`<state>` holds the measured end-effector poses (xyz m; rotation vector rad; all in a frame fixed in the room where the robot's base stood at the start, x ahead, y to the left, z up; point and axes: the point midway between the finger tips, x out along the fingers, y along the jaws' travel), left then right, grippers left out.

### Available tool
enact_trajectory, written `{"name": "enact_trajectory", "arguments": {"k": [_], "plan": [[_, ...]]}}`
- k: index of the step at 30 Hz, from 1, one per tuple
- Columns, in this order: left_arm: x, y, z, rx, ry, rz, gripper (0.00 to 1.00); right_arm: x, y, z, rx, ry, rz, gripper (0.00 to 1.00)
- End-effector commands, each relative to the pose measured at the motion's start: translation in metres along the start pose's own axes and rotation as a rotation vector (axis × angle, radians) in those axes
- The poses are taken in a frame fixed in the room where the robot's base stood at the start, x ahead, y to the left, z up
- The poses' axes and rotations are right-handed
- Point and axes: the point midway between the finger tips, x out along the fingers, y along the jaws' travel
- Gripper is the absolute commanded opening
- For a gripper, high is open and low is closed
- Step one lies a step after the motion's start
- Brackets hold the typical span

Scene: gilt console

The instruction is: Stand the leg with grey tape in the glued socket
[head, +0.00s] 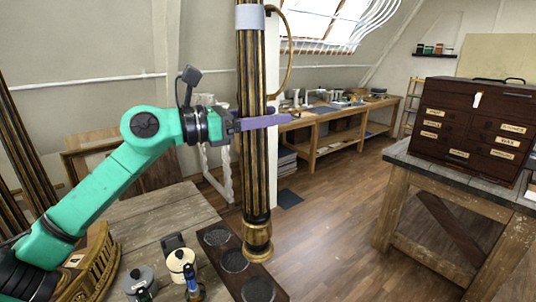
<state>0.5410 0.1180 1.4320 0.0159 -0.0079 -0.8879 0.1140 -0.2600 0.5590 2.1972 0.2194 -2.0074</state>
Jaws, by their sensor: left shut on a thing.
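The leg with grey tape (252,150) is a long, dark fluted column with gilt stripes and a gilt foot. Its grey tape (250,18) wraps it near the top of the picture. My left gripper (262,122) is shut on the leg at about mid-height and holds it close to upright. The foot (257,243) shows in front of a dark board (208,262) with round dark recesses; I cannot tell whether it touches the board. A gilt carved console part (97,262) lies at the lower left. I cannot make out which socket is glued. My right gripper is out of view.
On the wooden bench (150,222) stand a cream pot (181,264), a grey pot (139,281) and a small blue bottle (193,284). More dark gilt legs (28,160) lean at the left. A drawer chest (470,128) stands on a table at right.

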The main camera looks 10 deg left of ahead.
Motion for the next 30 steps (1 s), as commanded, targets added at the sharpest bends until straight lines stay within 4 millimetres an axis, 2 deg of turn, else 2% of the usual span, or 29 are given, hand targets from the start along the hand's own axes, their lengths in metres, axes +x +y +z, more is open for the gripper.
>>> {"name": "enact_trajectory", "arguments": {"k": [1,5,17,30], "plan": [[-0.001,0.000,0.014,0.005,-0.009,0.001,0.00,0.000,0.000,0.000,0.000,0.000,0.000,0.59],[-0.001,0.000,0.029,0.002,-0.006,0.000,0.00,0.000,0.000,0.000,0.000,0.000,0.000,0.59],[-0.001,0.000,0.033,0.001,-0.005,0.000,0.00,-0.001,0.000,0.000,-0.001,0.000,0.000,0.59],[-0.001,0.001,0.058,0.001,-0.006,0.000,0.00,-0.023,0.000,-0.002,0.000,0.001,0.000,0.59]]}}
